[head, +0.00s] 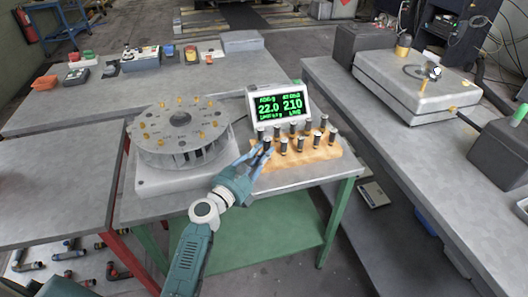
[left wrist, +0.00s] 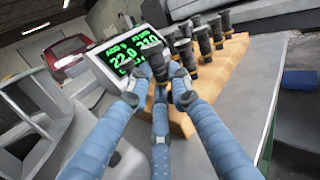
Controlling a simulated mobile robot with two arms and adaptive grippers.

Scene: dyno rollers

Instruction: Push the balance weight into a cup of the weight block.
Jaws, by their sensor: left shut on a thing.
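The weight block (head: 318,154) is a light wooden block on the grey bench, with several dark, metal-topped weights standing in rows on it. My left gripper (head: 261,151) reaches to its left end. In the left wrist view the three blue fingers (left wrist: 158,84) are closed around a dark cylindrical balance weight (left wrist: 158,65), whose top sticks up between the fingertips. The weight block (left wrist: 212,88) lies right beside and behind it, with standing weights to the right. The fingers hide the weight's lower end, so I cannot tell whether it sits in a cup. My right gripper is not in view.
A display (head: 281,106) with green digits stands behind the block. A round roller unit (head: 182,135) with brass pegs stands left of it. A side bench (head: 400,125) runs along the right, carrying a large grey case (head: 415,82).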

